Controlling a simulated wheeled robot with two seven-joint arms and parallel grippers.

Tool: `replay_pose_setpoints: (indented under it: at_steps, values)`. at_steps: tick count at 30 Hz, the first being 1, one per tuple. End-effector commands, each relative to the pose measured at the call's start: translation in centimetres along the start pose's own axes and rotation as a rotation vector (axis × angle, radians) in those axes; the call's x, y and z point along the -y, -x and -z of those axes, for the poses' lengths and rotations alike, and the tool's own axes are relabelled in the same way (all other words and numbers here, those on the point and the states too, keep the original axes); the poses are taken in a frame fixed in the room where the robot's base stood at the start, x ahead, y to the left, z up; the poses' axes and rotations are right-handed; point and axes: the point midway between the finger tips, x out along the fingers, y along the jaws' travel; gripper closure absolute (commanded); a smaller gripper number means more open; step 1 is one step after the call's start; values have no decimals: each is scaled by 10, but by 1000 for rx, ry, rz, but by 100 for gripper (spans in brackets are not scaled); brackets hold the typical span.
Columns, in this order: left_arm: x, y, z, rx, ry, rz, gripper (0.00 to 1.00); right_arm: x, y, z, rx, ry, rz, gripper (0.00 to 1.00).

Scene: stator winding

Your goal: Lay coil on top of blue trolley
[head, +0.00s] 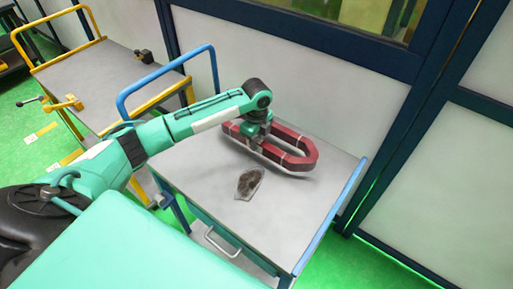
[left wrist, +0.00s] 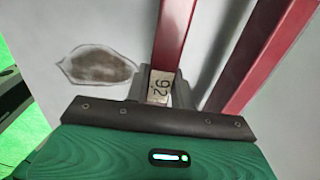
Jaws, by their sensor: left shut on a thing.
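The coil (head: 297,157) is a dark red elongated loop with white bands. It is over the grey top of the blue trolley (head: 212,187), towards the back; whether it touches the top is hard to tell. My left gripper (head: 255,135) is shut on one long side of the coil, near its left end. The other long side runs parallel to the right. My right gripper is not in view.
A dark brown stain-like patch in a clear outline (head: 249,183) lies on the trolley top in front of the coil. A yellow-railed trolley (head: 95,75) stands at left. A panelled wall (head: 330,80) rises behind. The trolley's front right top is clear.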

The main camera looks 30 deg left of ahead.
Motion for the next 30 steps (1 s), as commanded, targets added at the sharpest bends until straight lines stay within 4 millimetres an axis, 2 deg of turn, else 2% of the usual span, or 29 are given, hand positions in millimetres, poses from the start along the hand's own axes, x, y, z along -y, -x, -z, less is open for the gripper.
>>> replay_pose_setpoints:
  at_steps: [5,13,23,24,27,30]
  values:
    - [1,-8,0,-1,0,3,100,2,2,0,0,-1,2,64]
    - [1,-41,0,-1,1,3,100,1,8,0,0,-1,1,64]
    - [1,-44,0,-1,0,5,100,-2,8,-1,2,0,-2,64]
    - [0,-46,0,0,0,1,70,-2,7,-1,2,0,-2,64]
    - [0,-46,0,0,0,1,54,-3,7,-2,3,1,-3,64]
    - [0,-46,0,0,0,1,54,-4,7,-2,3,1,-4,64]
